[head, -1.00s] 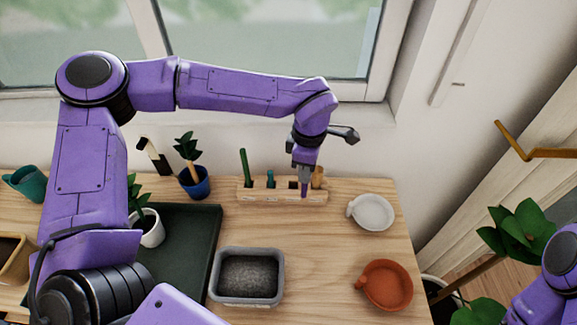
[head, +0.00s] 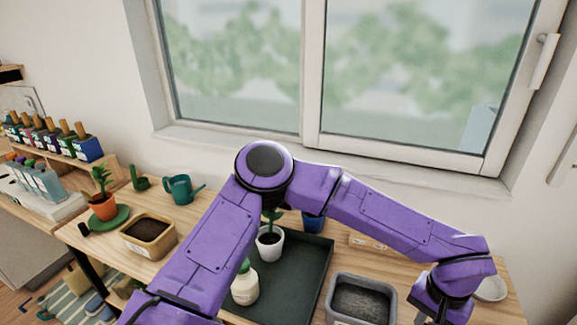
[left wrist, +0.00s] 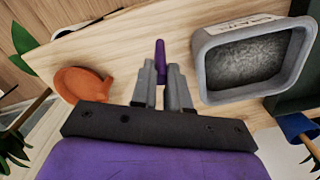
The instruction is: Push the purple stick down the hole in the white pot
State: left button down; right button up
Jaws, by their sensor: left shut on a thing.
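The purple stick (left wrist: 160,62) stands between the fingers of my left gripper (left wrist: 162,86) in the left wrist view, and the gripper is shut on it. In the head view the left gripper (head: 432,315) is at the bottom edge, right of the grey soil tub, and the stick cannot be made out. The white pot (head: 270,248) holds dark soil and a green plant. My right gripper is out of view.
A grey soil tub (head: 360,300) lies between tray and gripper. A cream bottle (head: 245,287) stands in front of the white pot, and a blue pot (head: 313,222) behind it. A tan soil tub (head: 148,237) and teal watering can (head: 182,189) are left. An orange dish (left wrist: 82,84) shows too.

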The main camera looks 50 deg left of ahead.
aim_at(273, 255)
jog(key=k, duration=0.35)
jog(key=u, duration=1.4)
jog(key=i, duration=0.5)
